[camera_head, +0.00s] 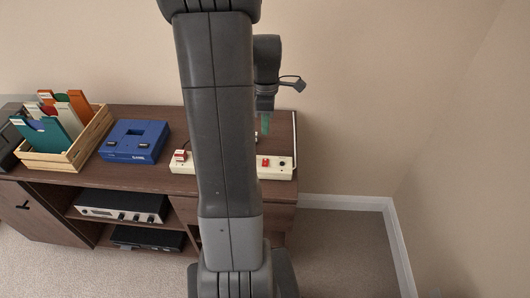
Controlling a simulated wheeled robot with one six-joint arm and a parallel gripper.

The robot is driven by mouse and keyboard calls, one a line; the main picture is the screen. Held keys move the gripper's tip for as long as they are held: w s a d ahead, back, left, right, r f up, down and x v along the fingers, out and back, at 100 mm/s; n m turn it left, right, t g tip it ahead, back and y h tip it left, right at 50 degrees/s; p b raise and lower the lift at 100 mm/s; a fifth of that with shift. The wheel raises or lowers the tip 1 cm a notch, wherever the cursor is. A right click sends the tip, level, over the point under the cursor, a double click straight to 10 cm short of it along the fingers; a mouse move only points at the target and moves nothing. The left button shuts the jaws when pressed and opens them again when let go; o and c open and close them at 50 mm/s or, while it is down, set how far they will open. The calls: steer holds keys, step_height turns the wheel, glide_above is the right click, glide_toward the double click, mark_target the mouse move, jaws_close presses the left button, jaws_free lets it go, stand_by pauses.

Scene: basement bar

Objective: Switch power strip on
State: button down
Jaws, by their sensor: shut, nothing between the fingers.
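The white power strip (275,171) lies near the front edge of the wooden cabinet top. My arm hides its middle. A red part (265,161) and a dark round spot show on its right section, and another red part (180,155) shows at its left end. Which of these is the switch, and its position, is too small to tell. My gripper (265,128) points down behind the strip's right section, with greenish fingers shut and empty. It appears apart from the strip.
A blue console (134,141) and a wooden crate (92,140) of colored sleeves stand left on the cabinet top (148,177). Audio devices (122,206) sit on shelves below. The wall (350,90) is behind; open carpet (345,250) lies at right.

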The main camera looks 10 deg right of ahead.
mark_target(265, 164)
steer(key=f, duration=0.4)
steer(key=s+f, duration=0.1)
steer(key=f, duration=0.7)
steer(key=shift+s+a+p, duration=0.15)
steer(key=shift+a+p, duration=0.05)
steer(key=shift+p, duration=0.1)
steer(key=shift+f, duration=0.1)
